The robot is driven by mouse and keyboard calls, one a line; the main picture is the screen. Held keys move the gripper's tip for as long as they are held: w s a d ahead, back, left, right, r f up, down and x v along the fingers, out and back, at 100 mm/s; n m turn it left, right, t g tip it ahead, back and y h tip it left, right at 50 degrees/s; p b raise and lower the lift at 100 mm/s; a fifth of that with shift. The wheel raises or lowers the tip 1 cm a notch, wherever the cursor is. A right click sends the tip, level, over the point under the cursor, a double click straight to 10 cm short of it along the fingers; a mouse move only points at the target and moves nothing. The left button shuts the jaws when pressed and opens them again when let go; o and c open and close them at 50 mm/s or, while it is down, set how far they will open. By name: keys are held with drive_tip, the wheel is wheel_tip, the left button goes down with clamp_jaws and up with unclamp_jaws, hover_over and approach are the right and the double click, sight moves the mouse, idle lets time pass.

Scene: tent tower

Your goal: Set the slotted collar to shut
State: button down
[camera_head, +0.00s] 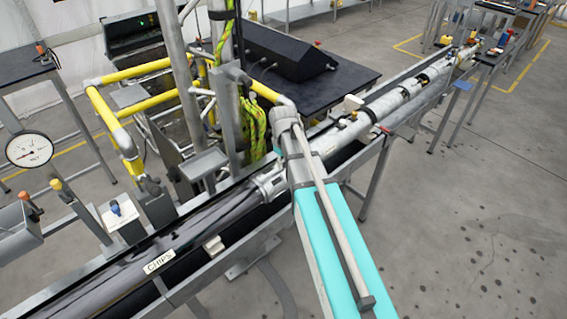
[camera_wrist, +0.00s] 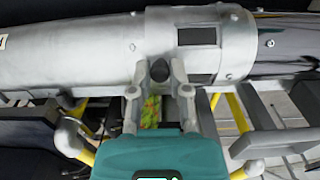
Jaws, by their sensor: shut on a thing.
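The slotted collar (camera_wrist: 190,40) is a pale grey sleeve around a long grey pipe (camera_wrist: 70,52) in the wrist view. Two dark rectangular openings show on its right part. A black knob (camera_wrist: 159,71) sticks out at its lower edge. My gripper (camera_wrist: 160,76) has one finger on each side of this knob and is shut on it. In the head view, a silver fitting on the pipe (camera_head: 270,183) beside my arm seems to be the collar. My arm hides part of it, and my gripper cannot be made out there.
A rail frame (camera_head: 205,285) runs along the pipe. Yellow handrails (camera_head: 135,72), a grey post and green-yellow cables (camera_head: 253,130) stand close behind the collar. A dial gauge (camera_head: 29,149) stands at the left. The floor at the right (camera_head: 480,215) is clear.

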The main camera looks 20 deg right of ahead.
sight(274, 163)
drive_tip(key=shift+w+a+r, duration=0.1)
drive_tip(key=shift+w+a, duration=0.05)
drive_tip(key=shift+w, duration=0.25)
drive_tip(key=shift+w+a+r, duration=0.1)
drive_tip(key=shift+w+a, duration=0.3)
drive_tip(key=shift+w, duration=0.4)
drive_tip(key=shift+w+a, duration=0.3)
drive_tip(key=shift+w, duration=0.25)
drive_tip(key=shift+w+a, duration=0.3)
drive_tip(key=shift+w, duration=0.25)
drive_tip(key=c, duration=0.6)
unclamp_jaws()
drive_tip(key=shift+w+a+f, duration=0.1)
drive_tip(key=shift+w+f, duration=0.05)
drive_tip(key=shift+f, duration=0.1)
drive_tip(key=shift+r, duration=0.1)
drive_tip(key=shift+s, duration=0.2)
